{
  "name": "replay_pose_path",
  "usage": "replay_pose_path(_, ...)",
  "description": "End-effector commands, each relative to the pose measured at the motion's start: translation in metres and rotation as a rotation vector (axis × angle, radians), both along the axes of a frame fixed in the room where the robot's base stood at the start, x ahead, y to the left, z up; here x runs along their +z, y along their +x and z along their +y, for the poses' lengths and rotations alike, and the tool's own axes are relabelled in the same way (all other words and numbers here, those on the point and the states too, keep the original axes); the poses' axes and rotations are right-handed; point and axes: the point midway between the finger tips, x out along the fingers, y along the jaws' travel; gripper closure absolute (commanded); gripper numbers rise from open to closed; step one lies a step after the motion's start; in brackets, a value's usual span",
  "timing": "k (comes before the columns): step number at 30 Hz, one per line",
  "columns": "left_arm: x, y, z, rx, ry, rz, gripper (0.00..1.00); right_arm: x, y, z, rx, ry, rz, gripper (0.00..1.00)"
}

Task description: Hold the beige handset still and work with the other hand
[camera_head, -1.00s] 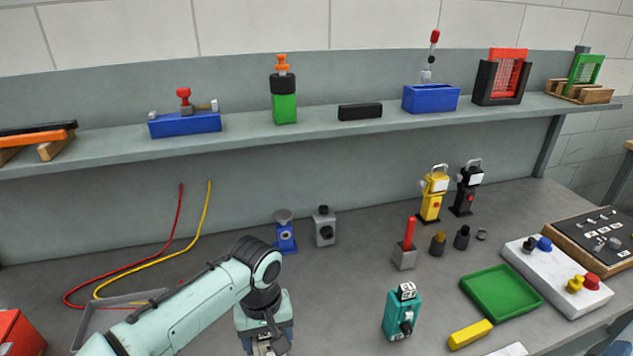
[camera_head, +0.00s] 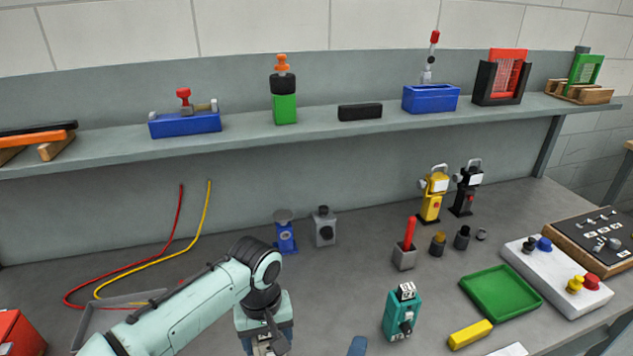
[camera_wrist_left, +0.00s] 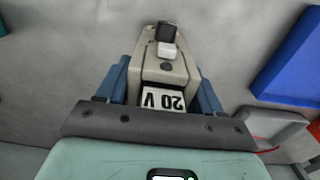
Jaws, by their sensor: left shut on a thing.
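The beige handset (camera_wrist_left: 151,72) shows in the left wrist view, with a "20 V" label, a dark round button and a black and a white part at its far end. My left gripper (camera_wrist_left: 163,88) is shut on it, one blue finger on each side. A blue fingertip, seemingly of my right gripper (camera_head: 357,346), just enters at the bottom edge, right of the left one. Its jaws cannot be judged.
A teal device (camera_head: 402,312) stands upright right of the grippers. Further right are a yellow block (camera_head: 470,334), a green tray (camera_head: 501,293) and a white panel with knobs (camera_head: 556,276). A grey tray (camera_head: 97,320) lies left, under my arm.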

Motion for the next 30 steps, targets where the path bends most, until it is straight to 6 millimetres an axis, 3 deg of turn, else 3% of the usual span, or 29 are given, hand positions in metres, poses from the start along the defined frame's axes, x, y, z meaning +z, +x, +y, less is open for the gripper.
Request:
replay_pose_path(1,0.0,0.0,0.0,0.0,0.0,0.0,0.7,-0.003,-0.012,0.027,0.049,0.011,-0.014,0.53)
replay_pose_path(6,0.0,0.0,0.0,0.0,0.0,0.0,0.7,-0.009,-0.059,0.095,0.168,0.066,-0.069,0.53)
replay_pose_path(12,0.0,0.0,0.0,0.0,0.001,0.0,0.7,-0.015,-0.112,0.144,0.282,0.114,-0.129,0.53)
replay_pose_path(16,0.0,0.0,0.0,0.0,0.001,0.0,0.7,-0.017,-0.132,0.158,0.324,0.13,-0.152,0.53)
replay_pose_path(22,0.0,0.0,0.0,0.0,0.001,0.0,0.7,-0.018,-0.134,0.163,0.339,0.142,-0.162,0.53)
replay_pose_path(30,0.0,0.0,0.0,0.0,0.001,0.0,0.7,-0.018,-0.099,0.161,0.336,0.143,-0.163,0.53)
